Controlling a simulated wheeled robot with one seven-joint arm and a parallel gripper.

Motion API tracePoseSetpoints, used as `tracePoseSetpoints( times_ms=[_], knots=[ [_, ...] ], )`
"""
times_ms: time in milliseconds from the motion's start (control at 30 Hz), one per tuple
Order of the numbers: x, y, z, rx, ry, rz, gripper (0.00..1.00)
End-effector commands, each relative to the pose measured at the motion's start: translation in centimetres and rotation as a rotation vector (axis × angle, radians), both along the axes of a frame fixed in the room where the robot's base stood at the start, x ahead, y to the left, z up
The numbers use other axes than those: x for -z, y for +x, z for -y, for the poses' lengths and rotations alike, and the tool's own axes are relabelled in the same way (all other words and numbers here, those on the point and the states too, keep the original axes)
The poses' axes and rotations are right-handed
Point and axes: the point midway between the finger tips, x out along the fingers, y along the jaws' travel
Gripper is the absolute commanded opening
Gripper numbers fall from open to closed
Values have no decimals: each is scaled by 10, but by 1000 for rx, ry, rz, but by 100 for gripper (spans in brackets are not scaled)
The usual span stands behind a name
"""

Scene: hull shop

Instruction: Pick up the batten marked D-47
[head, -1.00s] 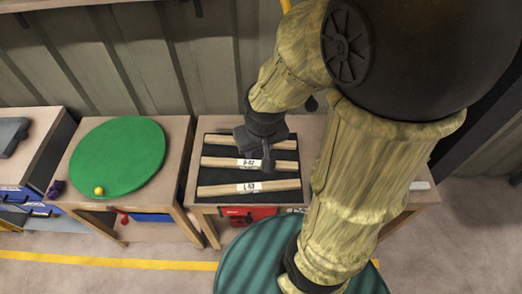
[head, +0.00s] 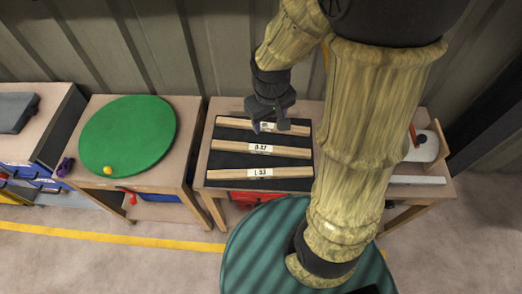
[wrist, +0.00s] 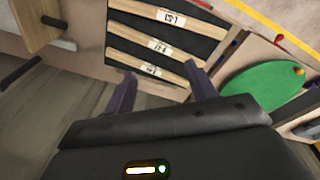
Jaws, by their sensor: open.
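Three pale wooden battens lie side by side on a black mat (head: 228,158). The near batten (head: 290,172) has a label that seems to read L-53. The middle batten (head: 290,152) has a small label ending in 7, perhaps D-47, not sharp enough to be sure. The far batten (head: 236,123) has a label partly hidden by my gripper in the head view. My gripper (head: 270,128) is open and empty over the far batten. In the wrist view, my gripper (wrist: 160,73) has its fingertips either side of the far batten's label (wrist: 151,70), apparently above it.
The mat lies on a wooden bench (head: 213,166) against a ribbed wall. A green disc (head: 130,135) with a yellow ball (head: 108,170) is on the bench to the left. A white object (head: 425,148) and a pale bar (head: 417,180) are on the right end.

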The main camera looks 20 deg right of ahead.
Motion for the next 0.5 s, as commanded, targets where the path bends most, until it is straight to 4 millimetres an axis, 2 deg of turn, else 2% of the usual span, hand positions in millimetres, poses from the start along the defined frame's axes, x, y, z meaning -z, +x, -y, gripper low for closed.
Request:
tracePoseSetpoints(
  times_ms=[33,200,500],
  knots=[
    [16,14,-7,-82,-23,-39,56],
    [54,56,-25,-373,-115,-172,56],
    [124,118,-56,-798,-258,-379,56]
  ],
)
